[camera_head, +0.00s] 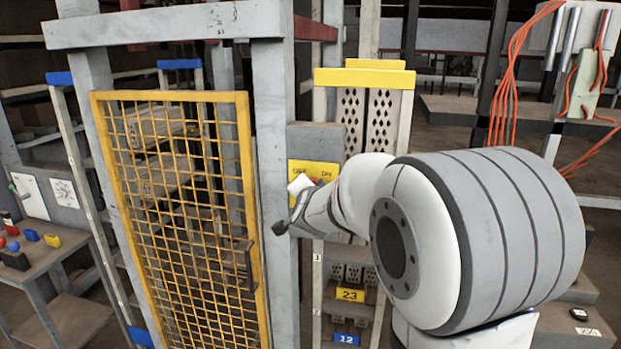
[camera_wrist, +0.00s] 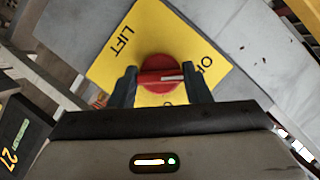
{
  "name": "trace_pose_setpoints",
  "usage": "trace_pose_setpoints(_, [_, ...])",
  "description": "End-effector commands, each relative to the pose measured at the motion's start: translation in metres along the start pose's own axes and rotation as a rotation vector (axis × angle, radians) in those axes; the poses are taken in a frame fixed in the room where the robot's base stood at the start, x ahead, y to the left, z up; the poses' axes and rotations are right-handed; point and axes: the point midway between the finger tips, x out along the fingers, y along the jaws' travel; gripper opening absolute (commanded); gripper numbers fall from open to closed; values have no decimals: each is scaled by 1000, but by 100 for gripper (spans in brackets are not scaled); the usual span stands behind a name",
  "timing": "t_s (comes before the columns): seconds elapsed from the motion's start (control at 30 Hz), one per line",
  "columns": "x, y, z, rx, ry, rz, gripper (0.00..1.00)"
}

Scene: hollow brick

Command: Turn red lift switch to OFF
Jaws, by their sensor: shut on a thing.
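The red lift switch (camera_wrist: 158,72) is a round knob on a yellow plate (camera_wrist: 112,70) in the wrist view. A pale line on the knob runs nearly level toward its right edge. The plate's word LIFT shows at upper left, and part of a word starting with "O" shows at right; other lettering below is mostly hidden. My gripper (camera_wrist: 162,88) has one dark finger on each side of the knob and is shut on it.
A yellow mesh gate (camera_head: 95,130) in a grey frame stands left of the plate. A grey post (camera_head: 272,120) rises just beside my gripper. Shelves with a yellow 23 label (camera_head: 350,295) stand below. Orange cables (camera_head: 512,75) hang at right.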

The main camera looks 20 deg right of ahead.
Motion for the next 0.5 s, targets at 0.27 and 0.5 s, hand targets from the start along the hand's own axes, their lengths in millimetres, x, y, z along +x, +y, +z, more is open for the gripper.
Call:
trace_pose_setpoints(0.27, [0, 0, 1, -32, -1, 14, 21])
trace_pose_setpoints(0.5, [0, 1, 1, -34, -1, 14, 21])
